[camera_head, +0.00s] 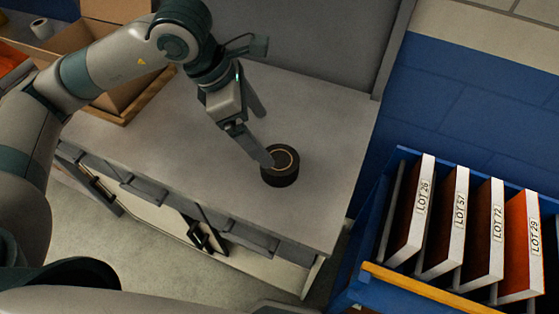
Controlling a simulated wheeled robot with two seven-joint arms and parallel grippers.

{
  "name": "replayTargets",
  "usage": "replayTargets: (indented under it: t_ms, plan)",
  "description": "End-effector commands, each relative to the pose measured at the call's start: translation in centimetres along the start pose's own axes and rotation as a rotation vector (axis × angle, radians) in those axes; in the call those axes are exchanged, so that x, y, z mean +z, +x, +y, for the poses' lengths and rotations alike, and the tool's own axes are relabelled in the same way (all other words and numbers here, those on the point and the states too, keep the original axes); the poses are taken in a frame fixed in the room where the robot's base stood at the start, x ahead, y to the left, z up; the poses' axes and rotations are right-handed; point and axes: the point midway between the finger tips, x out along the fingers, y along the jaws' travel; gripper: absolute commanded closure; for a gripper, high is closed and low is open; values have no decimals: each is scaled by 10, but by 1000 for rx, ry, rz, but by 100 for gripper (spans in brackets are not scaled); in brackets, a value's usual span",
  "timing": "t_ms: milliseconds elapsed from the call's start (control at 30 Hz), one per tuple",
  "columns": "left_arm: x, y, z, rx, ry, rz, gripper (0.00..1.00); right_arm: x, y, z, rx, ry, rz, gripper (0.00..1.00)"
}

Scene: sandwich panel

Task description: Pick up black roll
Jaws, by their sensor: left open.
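The black roll (281,172), a short dark cylinder with a tan ring on its top, lies flat on the grey worktop (322,127) near the worktop's right part. My left gripper (266,140) reaches down just to the upper left of the roll. I cannot tell whether that fingertip touches the roll. My right gripper does not show.
An open cardboard box (104,62) stands at the worktop's upper left. A grey panel (330,38) rises behind the worktop. At the right, a blue rack (377,222) holds several upright panels with lot labels. The worktop around the roll is clear.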

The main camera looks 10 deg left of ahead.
Motion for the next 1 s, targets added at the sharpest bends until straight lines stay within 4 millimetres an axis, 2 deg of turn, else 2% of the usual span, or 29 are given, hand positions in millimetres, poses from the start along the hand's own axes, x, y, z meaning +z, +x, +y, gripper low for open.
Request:
replayTargets:
  t_ms: [100,267,500,833,1000]
  plan:
    - [0,17,-1,-4,-2,2,9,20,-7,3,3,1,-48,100]
    - [0,44,-1,-4,-1,2,9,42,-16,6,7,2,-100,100]
    - [0,66,0,-1,-1,-1,9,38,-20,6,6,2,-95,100]
    - [-1,68,0,0,0,-1,9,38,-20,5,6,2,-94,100]
    - [-3,73,0,-1,-2,2,9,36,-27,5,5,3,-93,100]
